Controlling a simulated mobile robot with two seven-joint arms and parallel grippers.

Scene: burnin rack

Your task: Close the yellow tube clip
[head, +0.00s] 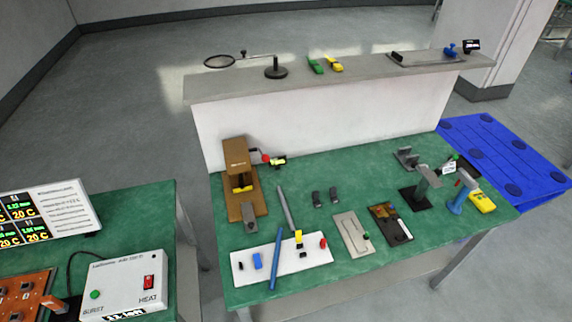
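A small yellow clip-like piece (334,63) lies on the raised shelf, right beside a similar green piece (316,65). It is the likeliest yellow tube clip, but it is too small to tell whether it is open or shut. Neither of my grippers is in view.
The grey shelf (225,90) runs behind the green bench (330,275). The bench holds a brown press-like fixture (236,160), a white board (247,279), a blue rod (276,258) and a yellow meter (482,202). A heater box (125,285) stands on the left bench.

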